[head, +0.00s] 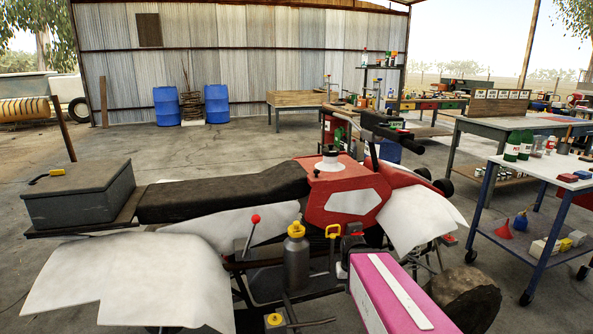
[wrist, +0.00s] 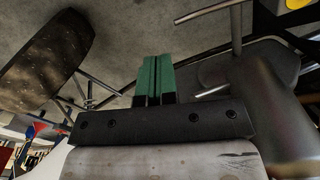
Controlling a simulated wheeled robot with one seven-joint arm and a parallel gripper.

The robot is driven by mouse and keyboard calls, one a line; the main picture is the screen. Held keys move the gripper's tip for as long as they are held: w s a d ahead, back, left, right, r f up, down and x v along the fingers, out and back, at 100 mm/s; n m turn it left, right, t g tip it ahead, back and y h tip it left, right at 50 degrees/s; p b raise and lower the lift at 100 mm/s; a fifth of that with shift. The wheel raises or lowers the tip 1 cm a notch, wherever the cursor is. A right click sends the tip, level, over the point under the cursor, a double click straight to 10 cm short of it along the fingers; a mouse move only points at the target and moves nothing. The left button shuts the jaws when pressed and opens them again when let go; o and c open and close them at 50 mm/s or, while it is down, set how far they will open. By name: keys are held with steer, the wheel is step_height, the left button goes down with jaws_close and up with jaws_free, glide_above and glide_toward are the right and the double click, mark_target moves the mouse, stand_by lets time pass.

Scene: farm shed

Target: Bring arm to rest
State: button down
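My gripper (wrist: 156,62) shows in the wrist view as two green fingers lying side by side, with only a thin dark line between them. It is shut and I see nothing held in it. Concrete floor lies beyond the fingertips. A dark wheel (wrist: 48,62) is to their left and a dark grey rounded body (wrist: 285,105) to their right, both apart from the fingers. In the head view I cannot make out the fingers. The red and white quad bike (head: 340,190) fills the middle there, with a grey bottle (head: 297,258) on its near side.
A blue-legged trolley (head: 543,174) with bottles and tools stands at the right. A grey box (head: 80,193) is on the quad's left end. Workbenches (head: 490,125) and blue barrels (head: 167,106) stand farther back. Open floor (head: 235,150) lies behind the quad.

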steer(key=shift+s+d+f, duration=0.35)
steer(key=shift+s+f, duration=0.15)
steer(key=shift+s, duration=0.15)
steer(key=c, duration=1.8)
jaws_free()
